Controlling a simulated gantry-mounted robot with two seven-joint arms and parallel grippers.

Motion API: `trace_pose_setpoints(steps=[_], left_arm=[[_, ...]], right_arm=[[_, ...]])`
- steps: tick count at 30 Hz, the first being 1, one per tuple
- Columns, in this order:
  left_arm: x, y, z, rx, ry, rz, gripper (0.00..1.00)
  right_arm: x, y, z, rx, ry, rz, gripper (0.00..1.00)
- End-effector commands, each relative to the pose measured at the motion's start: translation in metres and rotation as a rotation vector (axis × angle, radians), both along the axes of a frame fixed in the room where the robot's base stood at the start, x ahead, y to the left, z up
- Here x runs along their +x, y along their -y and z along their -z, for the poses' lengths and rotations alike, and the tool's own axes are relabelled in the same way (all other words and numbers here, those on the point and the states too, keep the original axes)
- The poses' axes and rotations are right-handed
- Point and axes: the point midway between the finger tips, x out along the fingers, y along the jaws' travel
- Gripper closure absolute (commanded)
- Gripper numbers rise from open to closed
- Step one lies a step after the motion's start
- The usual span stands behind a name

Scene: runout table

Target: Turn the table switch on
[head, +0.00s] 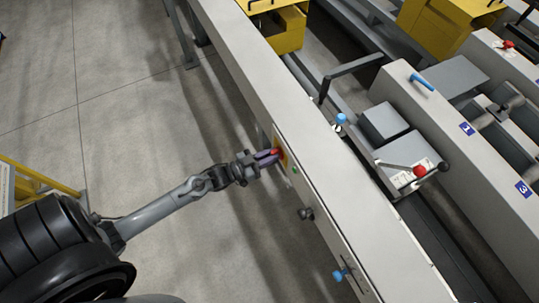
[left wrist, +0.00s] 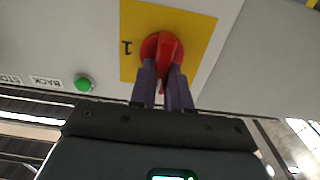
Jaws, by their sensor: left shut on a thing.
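The table switch is a red rotary knob (left wrist: 161,42) on a yellow plate (left wrist: 197,50) marked "1" on the table's side panel. In the head view only a small part of the red knob (head: 275,152) shows past my fingers. My left gripper (head: 268,157) reaches it from the left. In the left wrist view its two purple-grey fingers (left wrist: 162,84) are closed on the knob's raised grip, which hides part of it. The grip points roughly along the fingers. My right gripper is in neither view.
A green button (left wrist: 84,84) sits beside the plate, near "STOP" and "BACK" labels. Along the same grey table side (head: 245,85) are a black knob (head: 305,213) and a blue-knobbed handle (head: 338,275). The floor left of the table is open.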

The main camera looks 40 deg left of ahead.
Motion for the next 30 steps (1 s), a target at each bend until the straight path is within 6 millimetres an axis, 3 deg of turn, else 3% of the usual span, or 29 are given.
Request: trace_pose_setpoints(steps=[11, 30], left_arm=[[-0.001, 0.002, -0.001, 0.143, 0.052, 0.001, 1.00], [-0.003, 0.008, 0.002, 0.698, 0.257, 0.003, 1.00]], right_arm=[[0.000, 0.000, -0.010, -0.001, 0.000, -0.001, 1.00], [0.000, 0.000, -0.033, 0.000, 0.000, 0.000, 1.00]])
